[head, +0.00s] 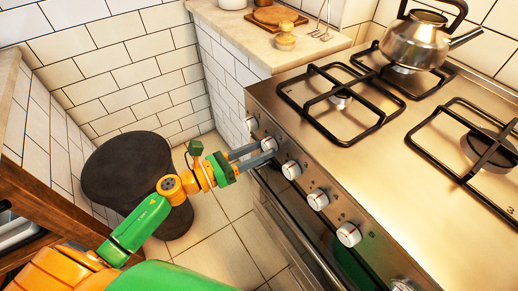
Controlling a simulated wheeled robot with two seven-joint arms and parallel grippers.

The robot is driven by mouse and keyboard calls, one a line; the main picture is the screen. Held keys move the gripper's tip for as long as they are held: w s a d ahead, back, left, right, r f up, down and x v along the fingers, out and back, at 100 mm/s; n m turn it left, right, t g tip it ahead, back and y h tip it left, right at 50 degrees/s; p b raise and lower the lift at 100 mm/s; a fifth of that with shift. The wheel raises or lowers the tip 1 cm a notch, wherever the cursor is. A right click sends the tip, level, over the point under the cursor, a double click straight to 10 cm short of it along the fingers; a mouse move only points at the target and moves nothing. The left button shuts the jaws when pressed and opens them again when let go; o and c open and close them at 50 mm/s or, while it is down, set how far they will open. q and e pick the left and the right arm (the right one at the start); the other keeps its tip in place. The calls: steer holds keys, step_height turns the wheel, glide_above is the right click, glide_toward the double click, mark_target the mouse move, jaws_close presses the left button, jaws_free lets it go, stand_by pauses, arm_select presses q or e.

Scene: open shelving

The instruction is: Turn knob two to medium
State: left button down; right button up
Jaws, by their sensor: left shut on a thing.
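The stove (390,170) has a row of white knobs along its front edge. My left gripper (270,151) reaches in from the left, and its two grey fingers are shut on the white knob (268,144) second from the far end. The fingers partly cover this knob, so its pointer setting is hard to read. Another white knob (251,123) is just beyond it, and a third knob (291,170) is just on the near side. My right gripper is not in view.
More knobs (317,199) continue toward the near edge. A steel kettle (416,40) stands on a back burner. A dark round bin (128,170) is on the floor behind my left arm. A counter (250,35) with a small wooden-topped jar (285,38) lies beyond the stove.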

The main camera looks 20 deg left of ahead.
arm_select(q)
steer(key=n+p, duration=0.1)
steer(key=n, duration=0.4)
steer(key=shift+d+r, duration=0.1)
steer(key=n+p, duration=0.1)
steer(key=n, duration=0.4)
steer(key=shift+s+t, duration=0.1)
steer(key=shift+t, duration=0.3)
steer(key=n+p, duration=0.2)
steer(key=n, duration=0.4)
steer(key=shift+r+t+p, duration=0.15)
steer(key=shift+t+p, duration=0.15)
steer(key=n+p, duration=0.2)
steer(key=n, duration=0.3)
steer(key=shift+d+n+y, duration=0.1)
steer(key=shift+n+y, duration=0.2)
steer(key=shift+c, duration=1.8)
jaws_free()
steer(key=shift+s, duration=0.1)
